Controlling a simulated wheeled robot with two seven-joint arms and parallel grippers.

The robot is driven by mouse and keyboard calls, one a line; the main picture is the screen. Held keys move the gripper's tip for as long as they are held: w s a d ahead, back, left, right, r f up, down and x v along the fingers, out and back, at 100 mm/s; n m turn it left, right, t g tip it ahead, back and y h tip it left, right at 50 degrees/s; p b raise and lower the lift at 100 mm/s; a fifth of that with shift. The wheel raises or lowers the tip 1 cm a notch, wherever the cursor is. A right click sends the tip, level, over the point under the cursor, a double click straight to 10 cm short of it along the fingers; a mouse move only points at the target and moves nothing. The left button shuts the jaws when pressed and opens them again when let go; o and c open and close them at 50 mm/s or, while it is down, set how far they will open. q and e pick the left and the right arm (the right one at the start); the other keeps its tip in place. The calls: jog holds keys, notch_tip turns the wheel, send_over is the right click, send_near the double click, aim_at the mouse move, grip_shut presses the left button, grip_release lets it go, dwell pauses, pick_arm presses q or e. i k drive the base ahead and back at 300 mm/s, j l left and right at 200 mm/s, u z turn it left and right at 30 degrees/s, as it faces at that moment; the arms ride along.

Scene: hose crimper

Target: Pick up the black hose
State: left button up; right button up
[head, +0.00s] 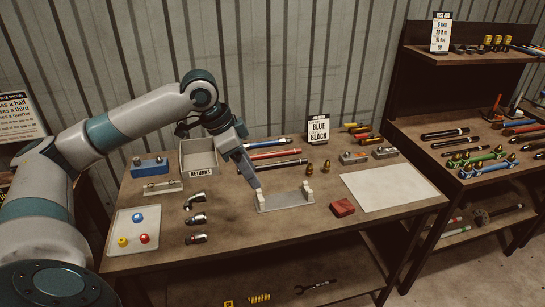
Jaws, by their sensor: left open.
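Three hoses lie side by side near the back of the table: a blue one (268,143), a red one (275,154) and a dark one (284,164) nearest the front, which looks black. My left gripper (256,184) is open and points down, just left of the dark hose's end and above the metal cradle (285,200). It seems empty, and its fingers are too small to make out well. More black hoses (445,134) lie on the right-hand bench. My right gripper is not in view.
A returns bin (198,170) stands behind my left gripper. Metal fittings (195,219), a tray of coloured caps (137,231), a red block (342,208) and brass fittings (326,166) are around. A sign (318,129) reads blue and black. A pale mat (388,186) is clear.

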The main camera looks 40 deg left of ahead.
aim_at(301, 161)
jog(key=i+j, duration=0.95)
jog(key=j, duration=0.2)
